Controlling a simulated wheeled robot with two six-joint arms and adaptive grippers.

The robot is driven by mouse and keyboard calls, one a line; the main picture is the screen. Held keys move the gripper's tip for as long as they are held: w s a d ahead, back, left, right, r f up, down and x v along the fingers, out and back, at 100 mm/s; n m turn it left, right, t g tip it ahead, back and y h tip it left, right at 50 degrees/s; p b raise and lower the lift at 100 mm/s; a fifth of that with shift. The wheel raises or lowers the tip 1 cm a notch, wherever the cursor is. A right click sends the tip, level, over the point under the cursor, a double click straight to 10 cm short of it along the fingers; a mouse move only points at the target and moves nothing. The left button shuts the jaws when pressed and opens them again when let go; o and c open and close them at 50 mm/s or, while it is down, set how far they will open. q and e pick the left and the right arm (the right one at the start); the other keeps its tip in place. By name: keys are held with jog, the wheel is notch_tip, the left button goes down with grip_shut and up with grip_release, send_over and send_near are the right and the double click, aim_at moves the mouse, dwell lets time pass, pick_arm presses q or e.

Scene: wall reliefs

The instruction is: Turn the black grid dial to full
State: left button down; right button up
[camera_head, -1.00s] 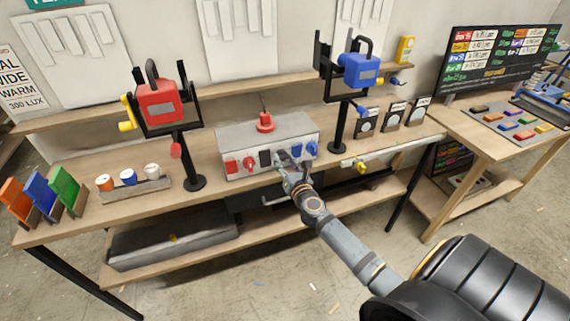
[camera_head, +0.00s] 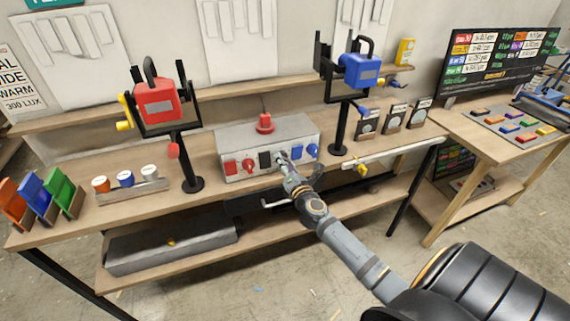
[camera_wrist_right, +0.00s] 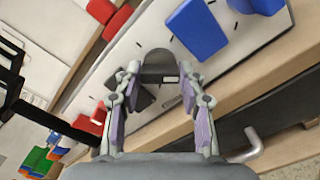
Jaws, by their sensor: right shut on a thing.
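The grey control box (camera_head: 228,140) stands on the bench, with red controls, a black plate (camera_head: 265,158) and blue controls on its front. My right gripper (camera_head: 281,158) is at this front, just right of the black plate. In the right wrist view, the black dial (camera_wrist_right: 158,68) sits between the fingertips of my right gripper (camera_wrist_right: 160,80), which is shut on it. A short white mark shows on the dial. My gripper hides the dial in the head view, and I cannot read its setting. My left gripper is not in view.
A red lamp-like unit (camera_head: 158,103) and a blue one (camera_head: 361,70) stand on black posts beside the box. A red knob (camera_head: 264,123) is on the box top. Blue controls (camera_wrist_right: 196,28) lie close to my right fingers. A drawer handle (camera_wrist_right: 254,143) is below the bench edge.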

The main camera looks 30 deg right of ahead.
jog(key=shift+f, duration=0.1)
jog(key=o, duration=1.2)
jog(key=shift+c, duration=0.2)
jog(key=shift+s, duration=0.1)
jog(key=v, duration=1.1)
jog(key=shift+s+a, duration=0.2)
jog(key=shift+s, duration=0.2)
